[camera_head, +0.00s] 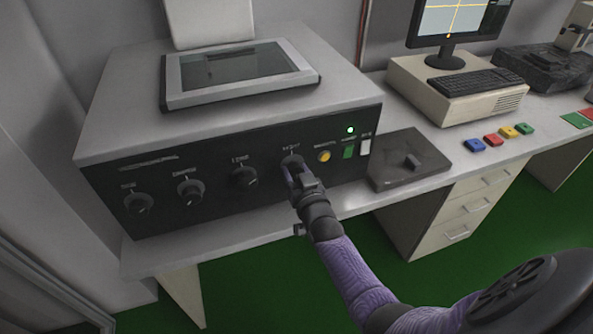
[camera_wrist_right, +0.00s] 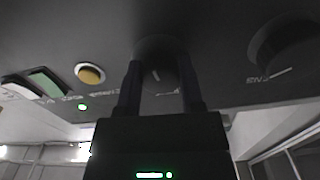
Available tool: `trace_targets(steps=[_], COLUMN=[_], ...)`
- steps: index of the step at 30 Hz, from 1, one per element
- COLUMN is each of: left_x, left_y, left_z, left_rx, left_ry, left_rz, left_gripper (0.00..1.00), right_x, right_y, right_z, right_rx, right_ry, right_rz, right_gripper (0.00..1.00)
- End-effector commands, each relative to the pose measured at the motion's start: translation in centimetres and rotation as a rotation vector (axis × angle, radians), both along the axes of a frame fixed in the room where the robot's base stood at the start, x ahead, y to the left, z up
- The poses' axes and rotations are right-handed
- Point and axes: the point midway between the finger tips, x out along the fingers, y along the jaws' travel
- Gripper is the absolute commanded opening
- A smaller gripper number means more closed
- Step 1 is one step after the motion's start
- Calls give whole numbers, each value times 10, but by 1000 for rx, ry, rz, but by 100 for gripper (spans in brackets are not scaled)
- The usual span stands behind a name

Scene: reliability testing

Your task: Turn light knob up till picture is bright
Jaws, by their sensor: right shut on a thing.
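A grey machine with a black front panel (camera_head: 225,190) stands on the bench, with a row of black knobs on it. My right gripper (camera_head: 293,171) is at the rightmost knob (camera_head: 291,160), and its fingers are shut on that knob. In the right wrist view the two fingers of the right gripper (camera_wrist_right: 158,88) sit on either side of the round knob (camera_wrist_right: 157,62), which has a pale mark line. The picture screen (camera_head: 236,67) on top of the machine looks dark grey-green. The small lettering by the knobs is too blurred to read surely. My left gripper is not in view.
Right of the held knob are a yellow button (camera_head: 324,156), a green switch (camera_head: 348,152), a white switch (camera_head: 365,146) and a lit green lamp (camera_head: 350,130). Another knob (camera_head: 244,177) is to the left. A dark plate (camera_head: 408,160) lies beside the machine.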

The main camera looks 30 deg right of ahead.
Motion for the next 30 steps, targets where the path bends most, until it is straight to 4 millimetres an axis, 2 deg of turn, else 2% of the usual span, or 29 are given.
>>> trace_targets(steps=[12,29,30], left_x=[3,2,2], left_y=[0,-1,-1], left_z=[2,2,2], left_rx=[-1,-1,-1], left_ry=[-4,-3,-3], left_rz=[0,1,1], left_gripper=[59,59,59], right_x=[0,0,0], right_y=[1,1,1], right_z=[-2,-2,-2], right_rx=[179,207,207], right_ry=[-38,-45,-45], right_rz=[1,1,1], right_gripper=[0,0,51])
